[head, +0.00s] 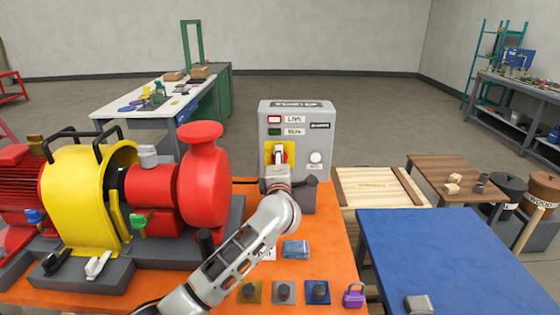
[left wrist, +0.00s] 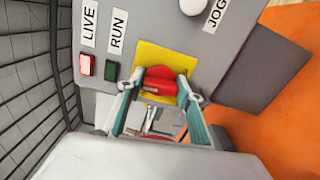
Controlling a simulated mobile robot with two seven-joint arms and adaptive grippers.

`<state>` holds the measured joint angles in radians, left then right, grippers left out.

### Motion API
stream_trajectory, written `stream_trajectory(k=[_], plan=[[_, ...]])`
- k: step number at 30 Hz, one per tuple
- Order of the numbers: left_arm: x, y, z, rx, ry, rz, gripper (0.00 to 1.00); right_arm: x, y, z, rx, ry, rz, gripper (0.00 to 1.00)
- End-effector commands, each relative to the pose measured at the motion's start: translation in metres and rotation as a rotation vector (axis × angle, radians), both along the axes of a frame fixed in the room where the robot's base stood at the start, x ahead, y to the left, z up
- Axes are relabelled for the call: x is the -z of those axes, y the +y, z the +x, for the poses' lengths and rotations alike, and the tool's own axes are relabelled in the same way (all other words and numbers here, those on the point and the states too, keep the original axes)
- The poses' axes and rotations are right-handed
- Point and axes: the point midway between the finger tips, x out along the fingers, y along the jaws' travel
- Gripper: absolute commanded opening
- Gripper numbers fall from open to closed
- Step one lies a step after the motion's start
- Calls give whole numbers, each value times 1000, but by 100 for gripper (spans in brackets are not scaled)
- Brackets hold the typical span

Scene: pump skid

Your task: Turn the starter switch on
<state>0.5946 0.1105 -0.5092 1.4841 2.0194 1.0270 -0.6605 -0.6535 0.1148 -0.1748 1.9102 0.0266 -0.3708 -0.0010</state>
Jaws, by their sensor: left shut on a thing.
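The starter box (head: 295,112) is a grey upright cabinet at the back of the orange skid. Its red switch handle (left wrist: 160,77) sits on a yellow plate (left wrist: 150,54); in the head view, part of the red handle (head: 284,156) shows above my gripper. My left gripper (head: 277,168) reaches the yellow plate, with its fingers on either side of the handle in the left wrist view (left wrist: 160,82), shut on it. The LIVE lamp (left wrist: 86,64) looks bright red. The RUN lamp (left wrist: 111,71) is dark green. My right gripper is not in view.
A white JOG button (head: 316,157) is right of the switch. A red pump (head: 203,165) and a yellow guard (head: 75,200) stand left of my arm. Several knobs and a purple padlock (head: 354,295) are at the front of the skid. A blue table (head: 450,250) is at right.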

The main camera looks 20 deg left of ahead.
Motion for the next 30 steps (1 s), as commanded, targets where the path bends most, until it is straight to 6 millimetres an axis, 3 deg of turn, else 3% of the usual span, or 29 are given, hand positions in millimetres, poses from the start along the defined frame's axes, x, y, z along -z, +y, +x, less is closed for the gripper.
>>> stream_trajectory(k=[9, 25, 26, 27, 30], plan=[[1, 0, 0, 0, 33, 107, 14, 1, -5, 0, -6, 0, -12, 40], [1, 0, 0, 0, 38, 128, 14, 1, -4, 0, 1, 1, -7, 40], [1, 0, 0, 0, 38, 128, 43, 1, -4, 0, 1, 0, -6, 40], [1, 0, 0, 0, 37, 127, 53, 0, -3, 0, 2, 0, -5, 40], [1, 0, 0, 0, 37, 127, 53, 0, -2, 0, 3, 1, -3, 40]])
